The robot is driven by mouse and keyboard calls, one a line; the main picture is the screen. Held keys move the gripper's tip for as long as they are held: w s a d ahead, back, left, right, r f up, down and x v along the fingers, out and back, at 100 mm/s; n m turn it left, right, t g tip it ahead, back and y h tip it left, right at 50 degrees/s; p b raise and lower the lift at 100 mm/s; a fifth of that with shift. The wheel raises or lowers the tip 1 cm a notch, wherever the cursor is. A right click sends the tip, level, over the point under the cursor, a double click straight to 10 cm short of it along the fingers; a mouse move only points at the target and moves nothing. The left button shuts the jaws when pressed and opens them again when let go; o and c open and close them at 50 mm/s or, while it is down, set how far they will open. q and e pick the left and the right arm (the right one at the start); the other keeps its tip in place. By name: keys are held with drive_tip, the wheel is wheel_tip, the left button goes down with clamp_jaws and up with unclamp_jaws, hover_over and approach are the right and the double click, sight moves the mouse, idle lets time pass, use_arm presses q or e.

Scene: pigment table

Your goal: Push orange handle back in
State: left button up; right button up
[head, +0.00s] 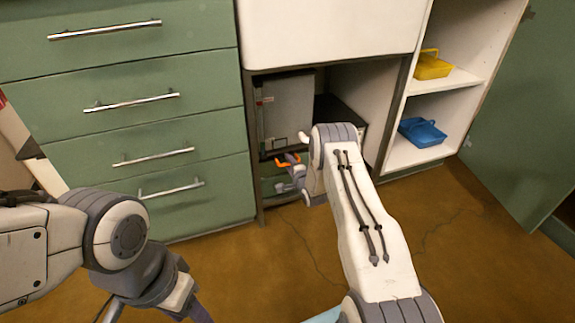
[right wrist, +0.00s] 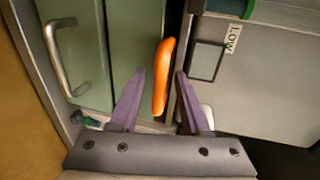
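The orange handle (head: 283,162) shows in the head view low in the dark open bay below the white front, partly hidden by my right arm. In the right wrist view the handle (right wrist: 163,75) is a long orange bar, upright in the picture, in front of a green panel. My right gripper (right wrist: 160,73) is open, its two purple fingers on either side of the handle with gaps showing. In the head view my right gripper (head: 294,174) is small and partly covered by my wrist. My left gripper (head: 190,302) is at the bottom left, cut off by the frame edge.
A grey box (head: 288,108) stands in the bay; a "LOW" label (right wrist: 232,40) shows close by. Green drawers with metal handles (head: 172,189) are at left. Shelves hold a yellow basket (head: 432,68) and a blue basket (head: 422,133). A green door (head: 525,120) stands open at right.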

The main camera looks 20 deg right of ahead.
drive_tip(key=p+v, duration=0.6)
drive_tip(key=v, duration=0.4)
drive_tip(key=shift+s, duration=0.25)
